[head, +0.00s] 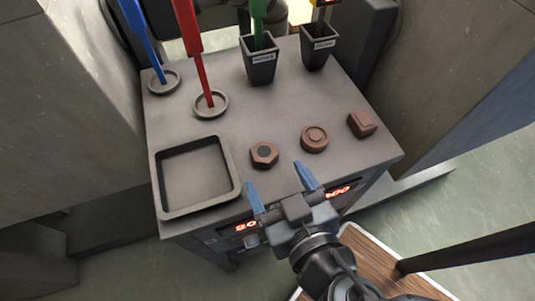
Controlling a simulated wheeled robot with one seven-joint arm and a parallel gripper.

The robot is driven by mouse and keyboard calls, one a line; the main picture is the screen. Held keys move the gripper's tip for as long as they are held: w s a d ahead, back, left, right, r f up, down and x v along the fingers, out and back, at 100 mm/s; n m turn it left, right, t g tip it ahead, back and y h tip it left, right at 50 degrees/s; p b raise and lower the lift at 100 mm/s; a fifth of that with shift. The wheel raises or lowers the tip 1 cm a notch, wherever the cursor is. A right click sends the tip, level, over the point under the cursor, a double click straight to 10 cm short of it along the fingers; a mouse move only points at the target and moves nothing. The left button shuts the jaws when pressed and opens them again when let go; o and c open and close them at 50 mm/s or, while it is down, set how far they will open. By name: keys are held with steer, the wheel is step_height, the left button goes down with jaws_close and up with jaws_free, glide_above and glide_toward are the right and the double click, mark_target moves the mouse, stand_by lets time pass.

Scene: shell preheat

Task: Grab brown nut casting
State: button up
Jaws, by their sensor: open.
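The brown nut casting (264,155) is a hexagonal piece with a dark round centre. It lies on the grey tabletop, between the square tray and a round brown casting (314,139). My gripper (281,187) has blue fingers spread apart with nothing between them. It is just in front of the nut, near the table's front edge, with its fingers pointing toward the castings. The nut is in full view and apart from the fingers. A brown angular block casting (362,123) lies at the right of the row.
An empty square tray (236,184) sits at the table's front left. Blue (144,42) and red (199,75) upright tools stand in round dishes behind it. Two dark labelled cups (261,69) with green and yellow tools stand at the back. Grey walls flank the table.

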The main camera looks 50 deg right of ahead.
mark_target(265, 153)
steer(key=shift+w+d+m, duration=0.1)
steer(key=shift+w+m, duration=0.15)
steer(key=shift+m, duration=0.35)
steer(key=shift+w+d, duration=0.15)
steer(key=shift+w, duration=0.1)
steer(key=p+x, duration=0.1)
steer(key=x, duration=0.6)
steer(key=shift+d, duration=0.25)
steer(key=c, duration=1.1)
